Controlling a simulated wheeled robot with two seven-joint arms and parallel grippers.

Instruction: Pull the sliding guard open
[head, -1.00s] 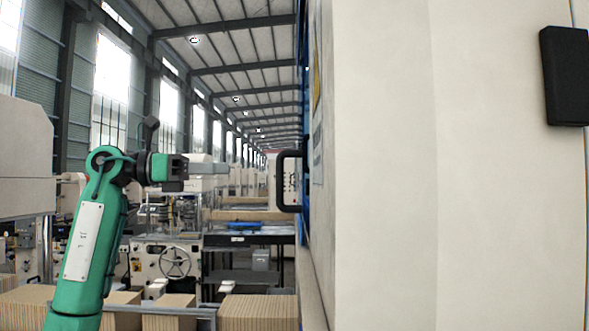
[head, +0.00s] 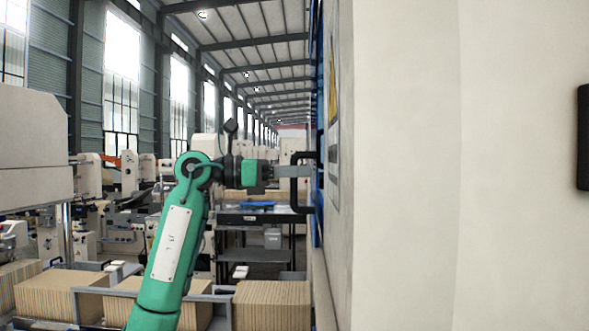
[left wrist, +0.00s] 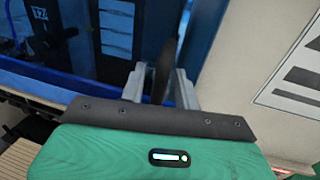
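The sliding guard has a blue frame; in the head view it is a thin edge-on strip (head: 319,120) on the machine's side. Its black D-shaped handle (head: 294,183) sticks out to the left. My left gripper (head: 303,172) is level with the handle and reaches it from the left. In the left wrist view the guard's blue frame (left wrist: 45,85) borders a dark window. There my left gripper (left wrist: 160,88) is open, with one finger on each side of the dark handle bar (left wrist: 163,68), and gaps seem to show. My right gripper is not in view.
The cream machine housing (head: 410,170) fills the right side, with a black box (head: 583,137) at the far edge. Stacks of brown board (head: 272,305) stand below my left arm. A dark table (head: 255,216) stands behind. Open air lies left of the guard.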

